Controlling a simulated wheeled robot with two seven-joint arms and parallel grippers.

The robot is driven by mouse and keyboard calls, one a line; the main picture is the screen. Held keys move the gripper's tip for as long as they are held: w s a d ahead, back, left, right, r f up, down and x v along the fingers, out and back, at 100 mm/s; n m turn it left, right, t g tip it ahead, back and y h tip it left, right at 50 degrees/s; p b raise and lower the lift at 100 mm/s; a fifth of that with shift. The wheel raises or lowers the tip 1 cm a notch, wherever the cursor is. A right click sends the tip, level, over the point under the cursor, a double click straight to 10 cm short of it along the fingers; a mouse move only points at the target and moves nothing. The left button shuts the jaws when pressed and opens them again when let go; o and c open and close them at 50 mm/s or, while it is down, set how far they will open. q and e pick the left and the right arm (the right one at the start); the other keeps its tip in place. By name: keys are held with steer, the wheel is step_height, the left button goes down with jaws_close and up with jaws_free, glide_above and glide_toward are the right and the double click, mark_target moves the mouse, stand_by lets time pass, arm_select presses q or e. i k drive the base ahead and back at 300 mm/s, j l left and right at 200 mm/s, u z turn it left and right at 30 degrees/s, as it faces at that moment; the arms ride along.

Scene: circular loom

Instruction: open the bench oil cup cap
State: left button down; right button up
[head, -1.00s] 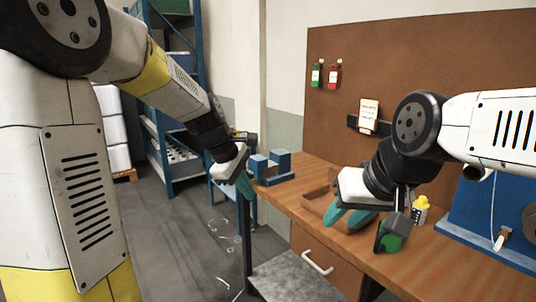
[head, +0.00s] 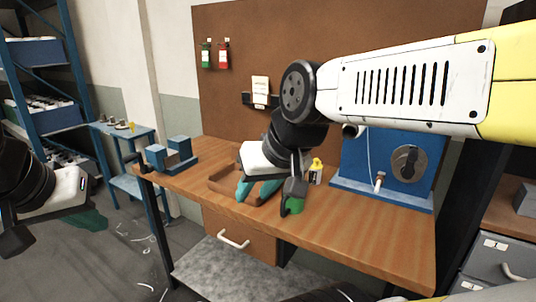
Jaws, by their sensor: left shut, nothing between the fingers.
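A small green item (head: 292,207) sits on the bench top, partly hidden by the dark part of my right wrist. It may be the oil cup, but I cannot make out its cap. A small bottle with a yellow top (head: 316,170) and a pale label stands just behind it. My left gripper (head: 88,221) is at the far left, off the bench, shut and empty, in front of the floor.
A brown open tray (head: 222,181) lies under my right gripper. A blue fixture (head: 170,155) stands at the bench's left end and a blue machine (head: 375,158) at the back right. The wooden bench front (head: 350,230) is clear. Grey drawers (head: 490,270) stand at right.

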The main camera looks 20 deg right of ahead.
mark_target(316, 165)
steer(key=z, duration=1.2)
